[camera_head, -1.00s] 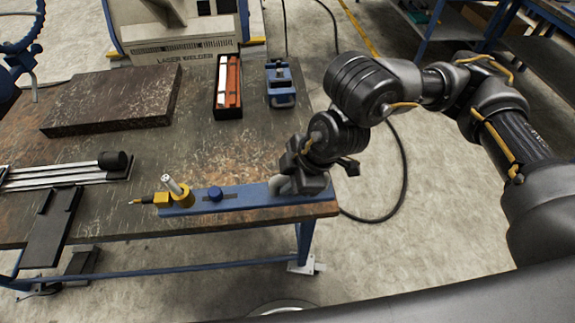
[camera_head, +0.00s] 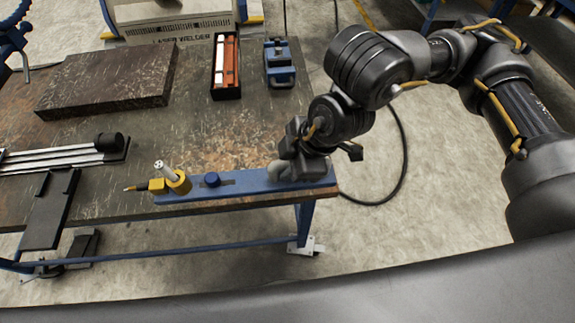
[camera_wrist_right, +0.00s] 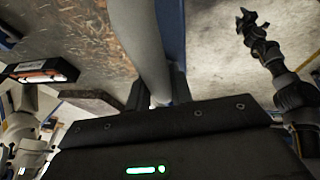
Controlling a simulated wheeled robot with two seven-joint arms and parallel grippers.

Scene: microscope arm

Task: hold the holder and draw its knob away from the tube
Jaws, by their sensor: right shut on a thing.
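The holder (camera_head: 250,184) is a long blue bar along the table's near right edge. At its left end a yellow ring (camera_head: 180,182) carries a short tilted metal tube (camera_head: 165,170). A yellow block (camera_head: 157,185) with a thin rod pointing left adjoins the ring.
A dark slab (camera_head: 110,82), a black tray (camera_head: 226,90) with red and white items and a blue fixture (camera_head: 279,65) lie farther back. Metal rails (camera_head: 60,158) and a black plate (camera_head: 50,212) lie at left. The tabletop behind the bar is mostly clear.

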